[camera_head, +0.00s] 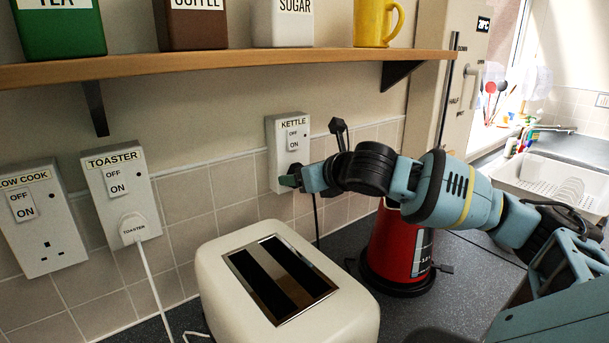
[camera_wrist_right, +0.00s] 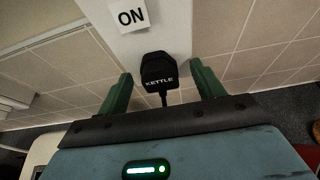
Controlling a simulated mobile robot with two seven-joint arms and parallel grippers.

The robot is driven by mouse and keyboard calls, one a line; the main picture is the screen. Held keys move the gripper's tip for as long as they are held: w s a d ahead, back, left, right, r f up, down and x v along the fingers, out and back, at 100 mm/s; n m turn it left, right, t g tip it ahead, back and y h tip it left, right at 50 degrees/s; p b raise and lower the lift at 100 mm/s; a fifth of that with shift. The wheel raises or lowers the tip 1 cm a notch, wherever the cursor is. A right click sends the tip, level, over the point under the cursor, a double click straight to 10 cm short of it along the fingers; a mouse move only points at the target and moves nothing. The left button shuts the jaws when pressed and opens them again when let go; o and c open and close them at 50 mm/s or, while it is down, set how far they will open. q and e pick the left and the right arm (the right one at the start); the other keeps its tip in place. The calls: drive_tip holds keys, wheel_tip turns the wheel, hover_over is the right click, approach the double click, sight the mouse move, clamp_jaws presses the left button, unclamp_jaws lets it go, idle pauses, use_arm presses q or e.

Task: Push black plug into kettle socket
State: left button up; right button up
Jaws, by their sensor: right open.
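The black plug (camera_wrist_right: 159,70), marked KETTLE, shows in the right wrist view at the lower part of the white kettle socket plate (camera_wrist_right: 150,38). It appears flush against the plate, its cord running down. My right gripper (camera_wrist_right: 161,78) is open, with one green finger on each side of the plug and visible gaps between. The black cord (camera_head: 316,220) hangs below. My left gripper is not in view.
A cream toaster (camera_head: 215,270) stands in front of the wall. A red kettle (camera_head: 385,250) stands on the dark worktop, behind my right arm. The toaster socket (camera_head: 110,205) and slow cooker socket (camera_head: 45,235) are to the left. A wooden shelf (camera_head: 200,65) runs above.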

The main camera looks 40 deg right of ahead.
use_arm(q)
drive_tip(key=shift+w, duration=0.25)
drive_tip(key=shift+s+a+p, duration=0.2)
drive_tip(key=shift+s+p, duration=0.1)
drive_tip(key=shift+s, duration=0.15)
use_arm(e)
drive_tip(key=v, duration=0.7)
drive_tip(key=shift+s+r, duration=0.15)
drive_tip(key=shift+s, duration=0.25)
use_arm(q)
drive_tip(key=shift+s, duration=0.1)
use_arm(e)
drive_tip(key=shift+s+a, duration=0.1)
